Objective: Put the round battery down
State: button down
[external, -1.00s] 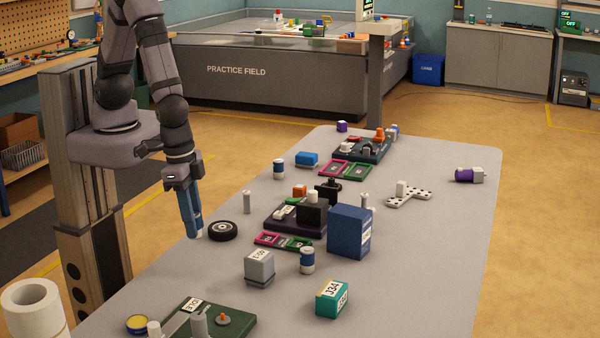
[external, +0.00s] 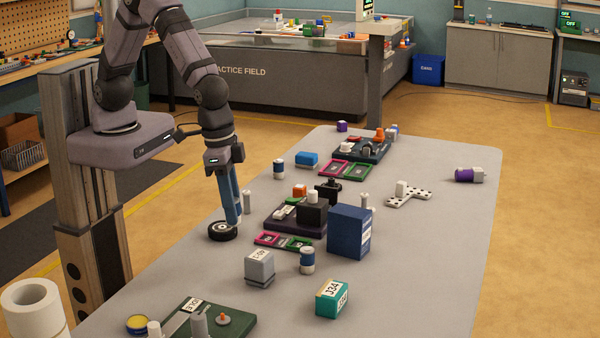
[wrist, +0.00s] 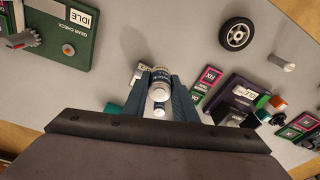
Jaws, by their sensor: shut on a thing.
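My gripper (external: 233,217) hangs over the left side of the table, fingers pointing down, overlapping the right edge of a black wheel in the external view. In the wrist view my gripper (wrist: 162,98) is shut on the round battery (wrist: 159,88), which is pale and silvery with a dark blue band. In the external view the fingers mostly hide the battery, and its height above the table is hard to judge. A similar blue-and-white cylinder (external: 307,261) stands upright on the table, right of the grey labelled cube.
The black wheel (external: 222,231) lies on the table (external: 400,265). A peg (external: 247,202), a dark module with trays, a tall blue box (external: 349,232), a grey cube (external: 259,266) and a teal box (external: 332,299) stand around. The table's right side has bare room.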

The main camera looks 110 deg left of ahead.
jog(key=w+a+r+n, duration=0.1)
jog(key=w+a+r, duration=0.1)
jog(key=w+a, duration=0.3)
jog(key=w+a+r, duration=0.2)
jog(key=w+a, duration=0.1)
jog(key=w, duration=0.4)
notch_tip(320, 180, up, 5)
jog(key=n, duration=0.1)
send_over(340, 208)
jog(key=shift+s+d+f+p, duration=0.1)
jog(key=shift+f+p, duration=0.55)
jog(key=shift+f, duration=1.85)
jog(key=shift+s+d+f+p, duration=0.1)
jog(key=shift+f+p, duration=0.5)
jog(key=shift+f, duration=1.9)
jog(key=shift+f, duration=0.15)
jog(key=c, duration=1.4)
grip_release()
jog(key=shift+c, duration=0.2)
notch_tip(340, 208, up, 12)
jog(key=s+b, duration=0.1)
jog(key=b, duration=0.1)
jog(key=shift+s+d+b, duration=0.15)
jog(key=shift+d+b, duration=0.15)
jog(key=shift+b, duration=0.1)
